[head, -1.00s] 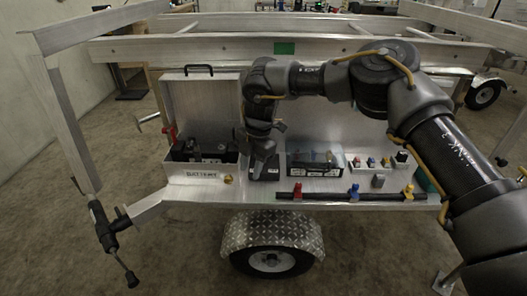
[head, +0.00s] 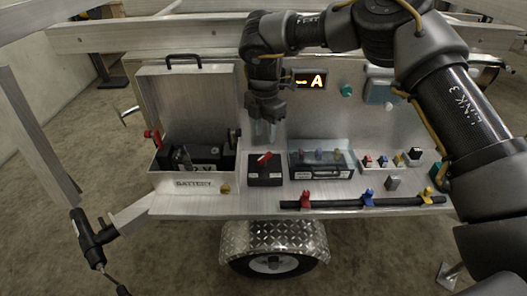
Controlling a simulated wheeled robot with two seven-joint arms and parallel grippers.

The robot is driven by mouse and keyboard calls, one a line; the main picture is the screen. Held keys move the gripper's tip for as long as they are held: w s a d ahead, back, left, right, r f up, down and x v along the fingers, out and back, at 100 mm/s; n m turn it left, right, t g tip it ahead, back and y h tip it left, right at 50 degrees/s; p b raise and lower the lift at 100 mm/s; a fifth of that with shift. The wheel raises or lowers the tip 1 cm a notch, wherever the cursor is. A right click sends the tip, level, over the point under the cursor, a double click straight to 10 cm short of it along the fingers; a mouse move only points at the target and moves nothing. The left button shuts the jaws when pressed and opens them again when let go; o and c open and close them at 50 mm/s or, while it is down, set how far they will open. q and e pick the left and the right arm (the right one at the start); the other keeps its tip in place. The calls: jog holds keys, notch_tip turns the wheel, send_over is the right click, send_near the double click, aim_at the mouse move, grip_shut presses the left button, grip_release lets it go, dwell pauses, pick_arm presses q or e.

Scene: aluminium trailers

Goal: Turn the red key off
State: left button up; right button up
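The red key (head: 264,157) sits on top of a small black switch box (head: 265,177) on the trailer's metal shelf, its handle slanting up to the right. My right gripper (head: 265,141) points down just above and behind the key in the picture, apart from it as far as I can see. Its fingers are small and blurred against the metal panel, so I cannot tell whether they are open or shut. No object shows in it. My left gripper is out of view.
An open box labelled BATTERY (head: 194,183) stands left of the switch. A clear-lidded case (head: 321,172) and a row of small coloured switches (head: 390,163) are to the right. A black bar with coloured handles (head: 335,204) runs along the front. A lit display (head: 311,80) reads "– A".

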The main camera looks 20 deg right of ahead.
aim_at(264, 156)
notch_tip(264, 156, down, 9)
jog(key=shift+w+f, duration=0.1)
jog(key=shift+c, duration=0.3)
grip_shut()
